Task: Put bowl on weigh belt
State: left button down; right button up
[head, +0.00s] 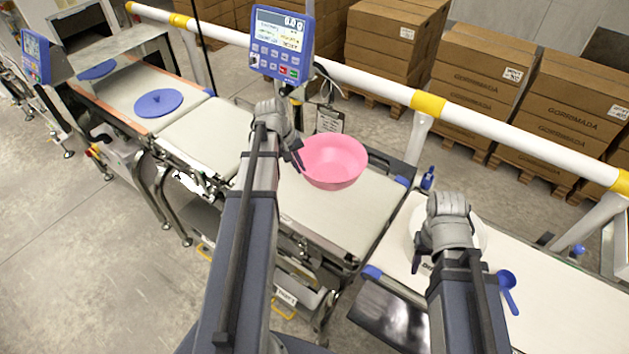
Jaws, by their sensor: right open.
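A pink bowl (334,160) sits upright on or just above the middle belt section (345,218), near its far edge. This section lies below the blue display. My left gripper (298,163) is at the bowl's left rim, with its fingertips touching or very close to it. Whether its jaws are closed on the rim cannot be told. My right gripper (424,258) is open over the right belt (570,300), above a white round plate (481,238) that it and the arm partly hide.
A blue ladle (508,283) lies right of my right arm. A blue lid (158,103) lies on the left belt. The blue display (283,45) stands behind the belts. A white and yellow rail (370,82) runs behind, with stacked cartons (480,78) beyond it.

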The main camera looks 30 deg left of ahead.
pick_arm(q)
jog(key=shift+n, duration=0.3)
jog(key=f+b, duration=0.3)
jog(key=s+a+f+b, duration=0.1)
jog(key=f+b, duration=0.1)
jog(key=b, duration=0.1)
jog(key=a+f+b, duration=0.1)
jog(key=f+b, duration=0.2)
jog(key=shift+s+f+b, duration=0.3)
jog(key=shift+f+b, duration=0.05)
pick_arm(e)
notch_tip(320, 180, down, 9)
jog(key=shift+r, duration=0.1)
pick_arm(q)
jog(key=shift+f, duration=0.1)
jog(key=shift+f, duration=0.15)
pick_arm(e)
jog(key=shift+f, duration=0.2)
pick_arm(q)
jog(key=c, duration=1.1)
grip_release()
pick_arm(e)
jog(key=shift+r, duration=0.1)
pick_arm(q)
jog(key=p+v, duration=1.1)
jog(key=v, duration=0.1)
jog(key=shift+s+d+r, duration=0.1)
jog(key=shift+r, duration=0.15)
pick_arm(e)
notch_tip(320, 180, up, 12)
